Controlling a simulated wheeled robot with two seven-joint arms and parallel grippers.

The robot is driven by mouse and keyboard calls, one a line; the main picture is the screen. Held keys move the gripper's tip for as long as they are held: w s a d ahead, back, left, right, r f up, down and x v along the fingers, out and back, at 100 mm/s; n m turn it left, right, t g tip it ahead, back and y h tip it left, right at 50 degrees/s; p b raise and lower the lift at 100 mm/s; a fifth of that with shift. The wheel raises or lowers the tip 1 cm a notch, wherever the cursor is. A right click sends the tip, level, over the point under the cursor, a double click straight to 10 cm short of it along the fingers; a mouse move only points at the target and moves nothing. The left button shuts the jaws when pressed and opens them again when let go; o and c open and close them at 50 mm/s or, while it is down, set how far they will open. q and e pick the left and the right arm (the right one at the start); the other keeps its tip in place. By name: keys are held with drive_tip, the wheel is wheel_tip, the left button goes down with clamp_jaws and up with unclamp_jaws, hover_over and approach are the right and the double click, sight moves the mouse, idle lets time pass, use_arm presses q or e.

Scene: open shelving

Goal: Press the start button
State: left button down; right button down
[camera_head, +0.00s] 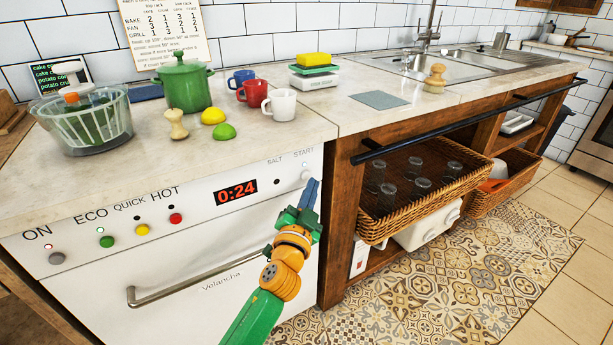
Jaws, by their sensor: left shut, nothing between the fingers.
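The start button (305,176) is a small round white knob under the word START, at the right end of the white dishwasher's front panel. My left gripper (313,184) is shut and empty, with its blue fingers pointing up. In the picture its tips lie just right of the button and slightly below it. I cannot tell whether they touch it. My right gripper is not in view.
Grey, green, yellow and red buttons (176,218) line the panel's left part. The dishwasher's handle (190,285) sticks out below. A wooden frame (339,220) and a wicker drawer with glasses (376,225) stand to the right. Mugs (283,105) stand on the counter above.

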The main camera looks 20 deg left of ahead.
use_arm(q)
drive_tip(key=shift+d, duration=0.1)
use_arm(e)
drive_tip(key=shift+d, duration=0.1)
use_arm(q)
drive_tip(key=s+d, duration=0.1)
drive_tip(key=d, duration=0.1)
drive_tip(key=s+d, duration=0.2)
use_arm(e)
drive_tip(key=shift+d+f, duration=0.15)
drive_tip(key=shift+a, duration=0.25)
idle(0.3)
